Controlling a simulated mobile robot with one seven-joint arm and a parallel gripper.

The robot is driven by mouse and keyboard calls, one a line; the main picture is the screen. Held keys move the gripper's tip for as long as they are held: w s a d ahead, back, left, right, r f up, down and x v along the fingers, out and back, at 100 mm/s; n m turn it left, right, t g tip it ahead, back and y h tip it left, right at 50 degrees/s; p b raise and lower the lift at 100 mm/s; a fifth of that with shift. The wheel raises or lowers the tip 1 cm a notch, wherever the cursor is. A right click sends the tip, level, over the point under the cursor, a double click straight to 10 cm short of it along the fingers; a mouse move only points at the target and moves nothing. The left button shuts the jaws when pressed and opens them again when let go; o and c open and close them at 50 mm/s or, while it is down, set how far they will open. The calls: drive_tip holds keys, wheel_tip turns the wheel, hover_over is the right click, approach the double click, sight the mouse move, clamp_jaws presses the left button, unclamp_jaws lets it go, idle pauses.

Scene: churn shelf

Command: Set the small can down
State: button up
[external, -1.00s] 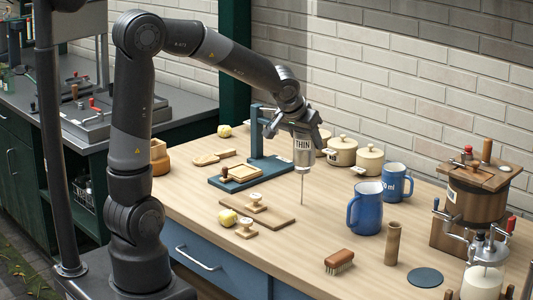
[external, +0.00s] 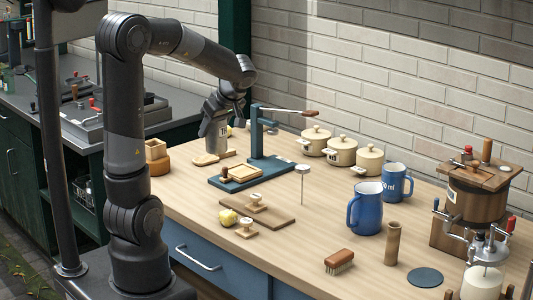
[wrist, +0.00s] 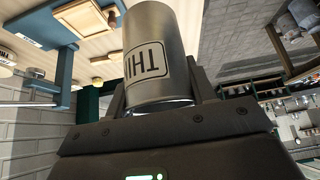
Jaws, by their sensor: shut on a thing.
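The small can (external: 216,138) is a grey metal cylinder with a white label. In the wrist view the can (wrist: 155,55) fills the middle, its label reading "THI", the rest cut off by the curve. My gripper (external: 222,112) is shut on the can, with a finger on either side of it. It holds the can roughly upright over the back left of the wooden table (external: 330,215), by the wooden paddles. I cannot tell whether the can's base touches anything.
A blue stand (external: 256,135) with a wooden-handled lever is just right of the can. Wooden paddles (external: 206,159) lie at its base. A wooden box (external: 157,158) is to the left. Cream pots (external: 341,152) and blue mugs (external: 366,210) stand to the right. A thin pin (external: 302,188) stands mid-table.

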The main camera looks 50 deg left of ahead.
sight(214, 142)
wheel_tip(214, 142, down, 5)
drive_tip(key=shift+r, duration=0.15)
drive_tip(key=shift+a+r+x, duration=0.35)
drive_tip(key=shift+a+x, duration=0.15)
drive_tip(key=shift+x, duration=2.1)
drive_tip(key=shift+a+r+x, duration=0.3)
drive_tip(key=shift+a+x, duration=0.2)
drive_tip(key=shift+x, duration=2.05)
drive_tip(key=shift+a+r+x, duration=0.35)
drive_tip(key=shift+a+x, duration=0.2)
drive_tip(key=shift+x, duration=2.05)
drive_tip(key=shift+f, duration=0.15)
drive_tip(key=o, duration=1)
